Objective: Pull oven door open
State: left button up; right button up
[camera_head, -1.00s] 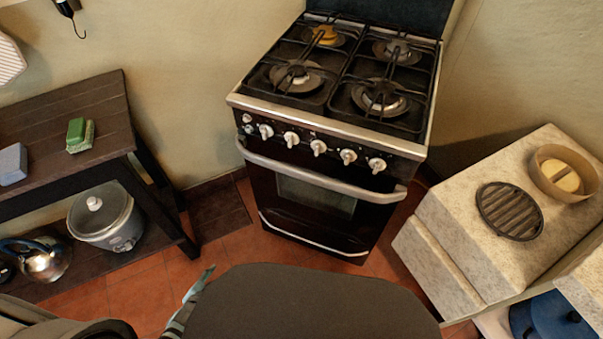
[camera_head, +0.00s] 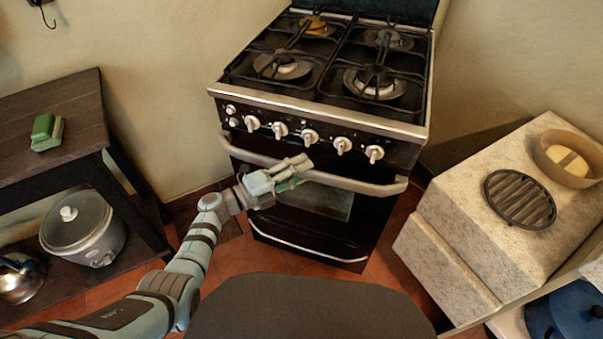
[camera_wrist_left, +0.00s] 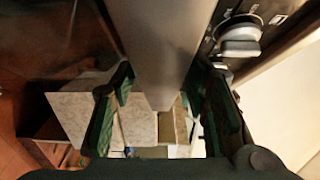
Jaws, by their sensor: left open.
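The black oven door (camera_head: 368,222) is shut, with a dark window and a silver bar handle (camera_head: 365,186) across its top. My left gripper (camera_head: 293,170) is at the handle, left of its middle. In the left wrist view, the wide grey handle (camera_wrist_left: 160,50) runs between the two green-padded fingers of my left gripper (camera_wrist_left: 163,95). The fingers are open, one on each side of the bar; I cannot tell if either touches it. The gripper hides part of the handle and door. My right gripper is not in view.
The stove top (camera_head: 330,65) has several burners, with a row of knobs (camera_head: 308,136) just above the handle. A stone counter (camera_head: 450,215) with a round grate (camera_head: 520,198) stands at the right. A dark wooden shelf (camera_head: 60,110) with a cooker (camera_head: 82,228) stands at the left.

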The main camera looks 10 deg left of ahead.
pick_arm(q)
jog(key=shift+w+d, duration=0.1)
jog(key=shift+d, duration=0.1)
grip_shut()
